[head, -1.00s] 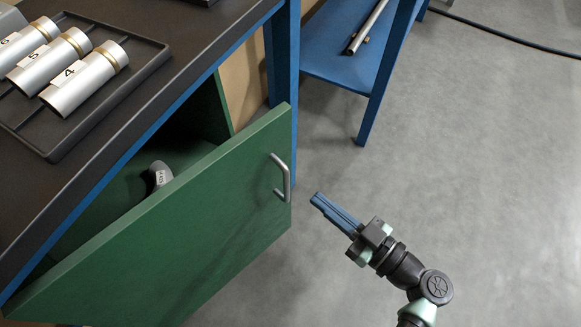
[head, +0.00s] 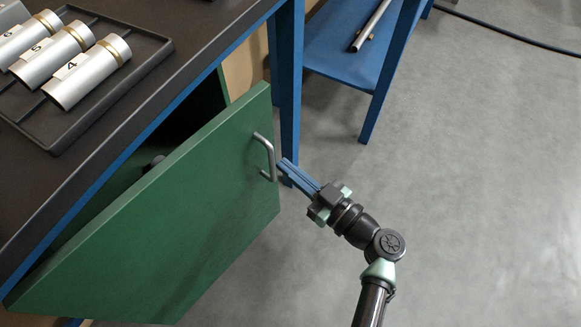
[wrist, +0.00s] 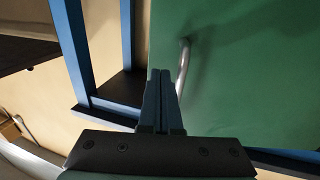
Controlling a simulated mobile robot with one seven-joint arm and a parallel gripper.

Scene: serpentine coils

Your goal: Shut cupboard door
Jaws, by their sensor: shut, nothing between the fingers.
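The green cupboard door (head: 190,205) stands partly open under the dark bench top in the head view. Its grey bar handle (head: 266,157) is near the door's free edge. My gripper (head: 284,165) is shut and empty, its blue fingertips at the free edge side of the door, right beside the handle. In the wrist view the door (wrist: 250,80) fills the right side, and the handle (wrist: 183,65) rises just right of the shut fingers (wrist: 160,75). Whether the fingertips touch the door or handle cannot be told.
The bench top (head: 150,110) holds a dark rack (head: 110,105) with numbered silver cylinders (head: 88,72). A blue bench leg (head: 289,90) stands just behind the fingers. A blue shelf (head: 350,60) carries a metal tube (head: 370,25).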

